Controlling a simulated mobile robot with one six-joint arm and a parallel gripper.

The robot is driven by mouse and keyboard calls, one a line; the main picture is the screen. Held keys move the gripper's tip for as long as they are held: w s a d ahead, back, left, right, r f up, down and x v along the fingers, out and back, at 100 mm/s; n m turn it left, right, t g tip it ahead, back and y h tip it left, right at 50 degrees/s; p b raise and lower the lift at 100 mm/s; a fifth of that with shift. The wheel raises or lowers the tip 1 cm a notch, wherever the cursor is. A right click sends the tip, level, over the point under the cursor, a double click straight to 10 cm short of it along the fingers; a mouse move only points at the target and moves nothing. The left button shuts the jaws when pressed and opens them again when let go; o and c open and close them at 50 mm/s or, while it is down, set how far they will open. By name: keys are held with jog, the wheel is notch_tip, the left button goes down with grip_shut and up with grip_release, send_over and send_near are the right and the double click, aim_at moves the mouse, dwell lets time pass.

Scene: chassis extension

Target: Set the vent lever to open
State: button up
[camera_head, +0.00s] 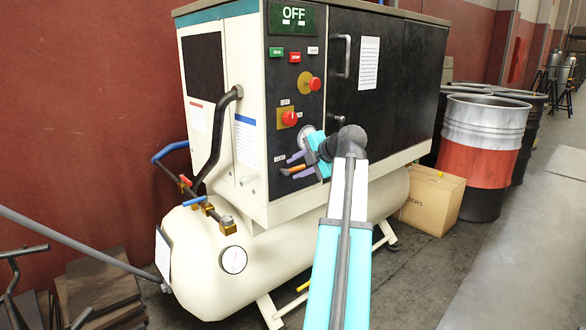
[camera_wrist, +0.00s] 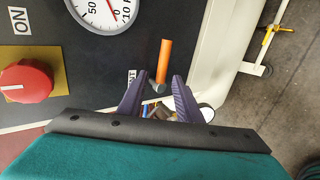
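The vent lever has an orange handle (camera_wrist: 163,60) on a grey metal pivot, beside a label ending in "NT" in the wrist view. The handle points up in that view, away from my gripper. In the head view the lever (camera_head: 284,171) shows only as a small orange-brown bit at my fingers, low on the black control panel (camera_head: 282,75). My gripper (camera_wrist: 158,82) has two purple fingers spread apart, with the pivot end between or just beyond their tips. Contact cannot be told. In the head view my gripper (camera_head: 290,164) reaches the panel from the right.
A red knob (camera_wrist: 28,81) and a pressure gauge (camera_wrist: 100,10) are close by on the panel. The "OFF" display (camera_head: 293,16) tops it. Pipes and a blue valve handle (camera_head: 194,201) are at the left. A cardboard box (camera_head: 432,200) and drums (camera_head: 484,140) stand right.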

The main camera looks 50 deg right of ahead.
jog(key=p+v, duration=0.3)
jog(key=v, duration=0.9)
jog(key=shift+w, duration=0.1)
